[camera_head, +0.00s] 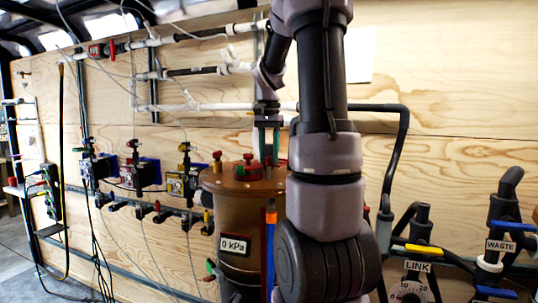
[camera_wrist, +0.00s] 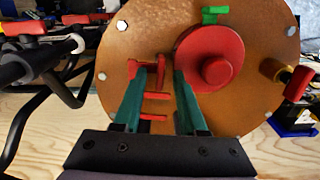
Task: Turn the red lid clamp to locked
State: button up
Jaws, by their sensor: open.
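The brown lid (camera_wrist: 240,105) tops the upright cylindrical tank (camera_head: 250,225). In the wrist view a red clamp-like part (camera_wrist: 160,66) with short red bars lies on the lid between my gripper's green fingers. Beside it is a round red knob (camera_wrist: 215,70), close to the right finger. I cannot tell for certain which red part is the lid clamp. My gripper (camera_wrist: 160,78) is open, its fingers on either side of the red bars; contact cannot be told. In the head view my gripper (camera_head: 266,158) points down over the lid, and my arm hides the tank's right side.
A green tab (camera_wrist: 214,14) and a brass fitting with a red handle (camera_wrist: 298,83) sit at the lid's edge. Dark pipes (camera_wrist: 40,65) run close by on the left. In the head view, valves (camera_head: 140,172) line the wall, and LINK and WASTE pipework (camera_head: 420,225) stands right.

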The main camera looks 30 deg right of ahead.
jog(key=shift+c, duration=0.3)
grip_shut()
dwell(1.1)
